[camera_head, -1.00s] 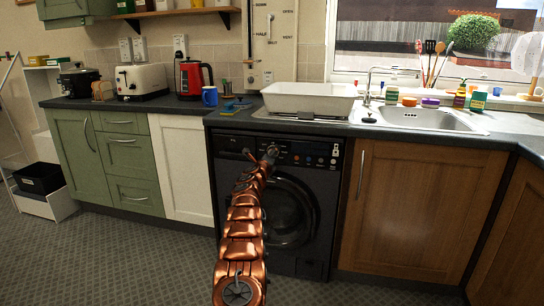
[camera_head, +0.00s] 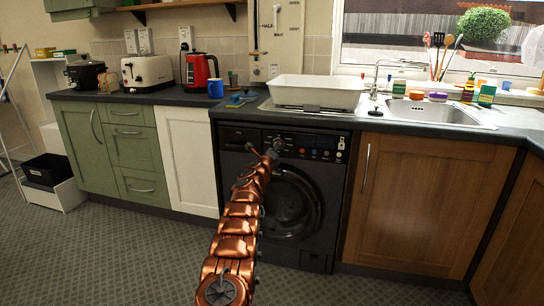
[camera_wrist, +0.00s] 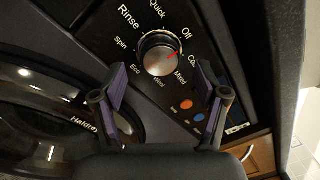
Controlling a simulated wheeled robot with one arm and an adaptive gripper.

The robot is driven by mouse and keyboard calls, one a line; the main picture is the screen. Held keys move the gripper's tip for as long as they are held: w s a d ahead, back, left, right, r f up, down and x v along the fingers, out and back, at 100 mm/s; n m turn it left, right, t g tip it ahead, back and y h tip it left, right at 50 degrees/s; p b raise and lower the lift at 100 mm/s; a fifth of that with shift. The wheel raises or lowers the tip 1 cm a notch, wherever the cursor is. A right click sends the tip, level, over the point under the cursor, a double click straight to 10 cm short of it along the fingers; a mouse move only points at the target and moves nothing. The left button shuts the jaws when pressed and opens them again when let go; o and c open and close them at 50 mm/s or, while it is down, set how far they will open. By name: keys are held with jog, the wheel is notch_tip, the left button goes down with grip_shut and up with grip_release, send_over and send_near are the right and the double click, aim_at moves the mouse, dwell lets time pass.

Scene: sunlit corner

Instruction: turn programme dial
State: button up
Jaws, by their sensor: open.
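The programme dial (camera_wrist: 160,53) is a round silver knob on the dark panel of the black washing machine (camera_head: 318,175). In the wrist view its red mark points between "Off" and the partly hidden "Co..." label. "Rinse", "Quick", "Spin", "Eco", "Wool" and "Mixed" also ring it. My gripper (camera_wrist: 161,74) is open, with one purple-padded finger low left of the dial and the other low right. The space between the fingers is empty, and I see no contact with the knob. In the head view my gripper (camera_head: 271,153) is at the machine's panel and largely hides the dial area.
Orange and blue buttons (camera_wrist: 187,104) sit near the right finger. The round door (camera_head: 290,203) is below the panel. The worktop above holds a white basin (camera_head: 316,92), a blue mug (camera_head: 216,89) and a red kettle (camera_head: 200,70). The floor in front is clear.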

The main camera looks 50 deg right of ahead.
jog(key=shift+v, duration=2.65)
jog(key=shift+s, duration=0.15)
